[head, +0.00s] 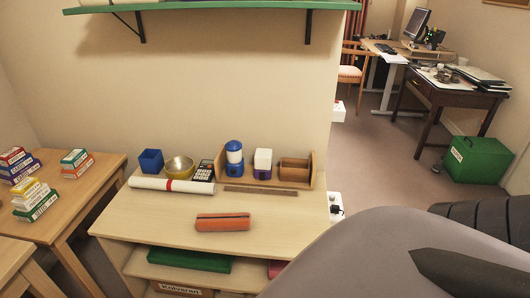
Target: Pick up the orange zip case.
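The orange zip case (222,222) lies flat on the light wooden top of a small shelf unit (150,215), near the middle of its front part. It is long and narrow, orange with a darker stripe along it. Nothing touches it. Neither of my grippers shows in the head view. A large grey and black part of my own arm fills the lower right corner.
Behind the case lie a rolled paper (150,184), a brass bowl (180,167), a calculator (204,171) and a wooden organizer (310,178). A green wall shelf (240,6) hangs above. Side tables with small boxes (36,205) stand left.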

